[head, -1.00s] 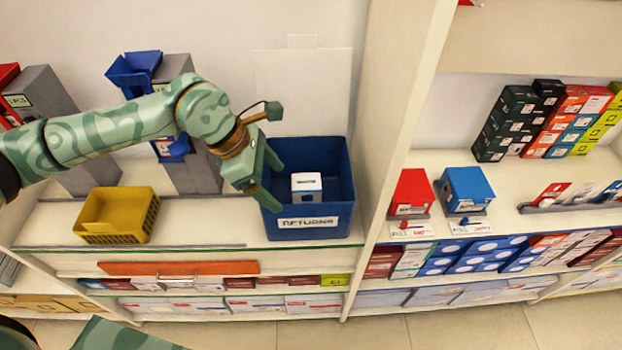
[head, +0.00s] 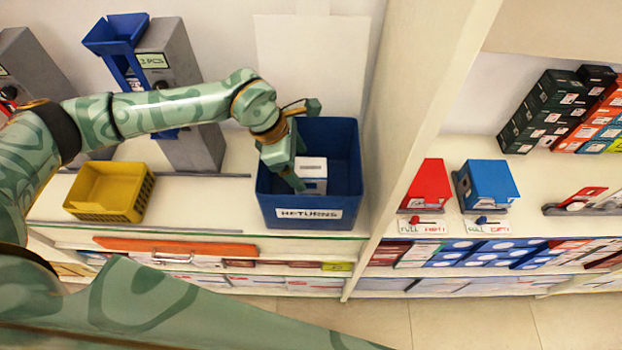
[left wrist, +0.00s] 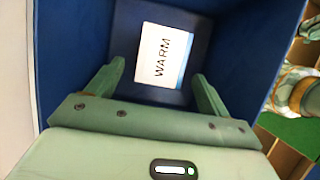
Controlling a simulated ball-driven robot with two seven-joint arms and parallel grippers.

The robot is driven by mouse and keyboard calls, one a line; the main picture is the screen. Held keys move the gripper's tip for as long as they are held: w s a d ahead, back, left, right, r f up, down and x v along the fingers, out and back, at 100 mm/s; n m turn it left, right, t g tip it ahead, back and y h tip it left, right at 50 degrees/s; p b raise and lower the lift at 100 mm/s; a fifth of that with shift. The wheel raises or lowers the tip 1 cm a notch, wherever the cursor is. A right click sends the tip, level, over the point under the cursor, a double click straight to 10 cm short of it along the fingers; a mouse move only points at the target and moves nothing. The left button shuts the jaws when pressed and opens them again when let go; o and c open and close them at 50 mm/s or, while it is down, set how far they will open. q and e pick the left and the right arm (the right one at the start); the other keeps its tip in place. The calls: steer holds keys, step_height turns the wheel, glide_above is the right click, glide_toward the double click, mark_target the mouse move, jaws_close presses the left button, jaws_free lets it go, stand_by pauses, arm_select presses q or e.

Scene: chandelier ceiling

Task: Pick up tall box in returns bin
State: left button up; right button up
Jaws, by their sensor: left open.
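The tall box is a white carton (head: 312,174) standing inside the blue returns bin (head: 308,218) on the shelf. In the left wrist view the white box (left wrist: 163,56) shows a face marked "WARM", with a thin blue edge on its right. My left gripper (head: 298,172) reaches into the bin at the box's left side in the head view. In the left wrist view my left gripper (left wrist: 160,80) is open, with one finger on each side of the box and a gap to it. My right gripper's fingers do not show clearly; part of my other arm appears at the right edge of the wrist view.
The bin's walls rise around the box. A yellow basket (head: 110,192) stands left on the shelf. A tall upright panel (head: 425,100) is close to the bin's right. Red (head: 428,185) and blue (head: 486,187) dispensers stand beyond it.

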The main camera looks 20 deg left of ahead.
arm_select(q)
steer(key=b+x, duration=0.1)
steer(key=x, duration=0.4)
steer(key=shift+f, duration=0.1)
steer(key=c, duration=1.1)
